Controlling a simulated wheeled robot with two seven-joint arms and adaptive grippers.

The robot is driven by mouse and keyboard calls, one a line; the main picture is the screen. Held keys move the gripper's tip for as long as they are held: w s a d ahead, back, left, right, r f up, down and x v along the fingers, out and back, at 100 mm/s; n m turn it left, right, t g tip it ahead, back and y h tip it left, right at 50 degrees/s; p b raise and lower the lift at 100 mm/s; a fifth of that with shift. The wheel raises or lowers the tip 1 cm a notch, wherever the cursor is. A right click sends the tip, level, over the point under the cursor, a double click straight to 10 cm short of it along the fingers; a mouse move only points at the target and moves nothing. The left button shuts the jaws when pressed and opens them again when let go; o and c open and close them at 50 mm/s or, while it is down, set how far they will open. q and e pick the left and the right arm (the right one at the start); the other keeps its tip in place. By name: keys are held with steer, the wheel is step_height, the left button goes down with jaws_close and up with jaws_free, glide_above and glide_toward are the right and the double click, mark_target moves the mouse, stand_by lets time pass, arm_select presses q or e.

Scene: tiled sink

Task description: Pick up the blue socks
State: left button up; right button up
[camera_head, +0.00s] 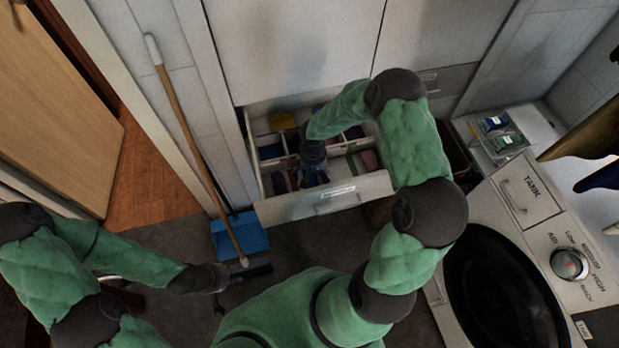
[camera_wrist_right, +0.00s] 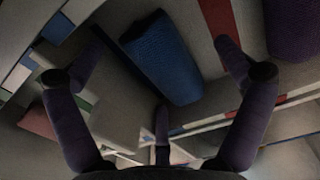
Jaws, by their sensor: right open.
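The blue socks (camera_wrist_right: 160,58) show as a textured blue roll in the right wrist view, at the upper middle. They lie in a compartment of the open drawer (camera_head: 345,194). My right gripper (camera_head: 314,174) reaches down into the drawer in the head view. In the wrist view its fingers (camera_wrist_right: 165,55) are spread wide, one on each side of the blue roll, and nothing is held. Whether the fingers touch the roll cannot be told. My left gripper (camera_head: 262,268) is low over the floor near the dustpan, and its finger opening is unclear.
A purple roll (camera_wrist_right: 293,28) and a red strip (camera_wrist_right: 218,20) lie right of the blue roll. White dividers (camera_head: 292,142) split the drawer. A blue dustpan (camera_head: 240,236) and a broom stick (camera_head: 190,130) stand left of it. A washing machine (camera_head: 520,250) is at the right.

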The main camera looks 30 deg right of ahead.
steer(key=shift+c, duration=0.3)
steer(key=c, duration=1.1)
steer(key=shift+r, duration=0.15)
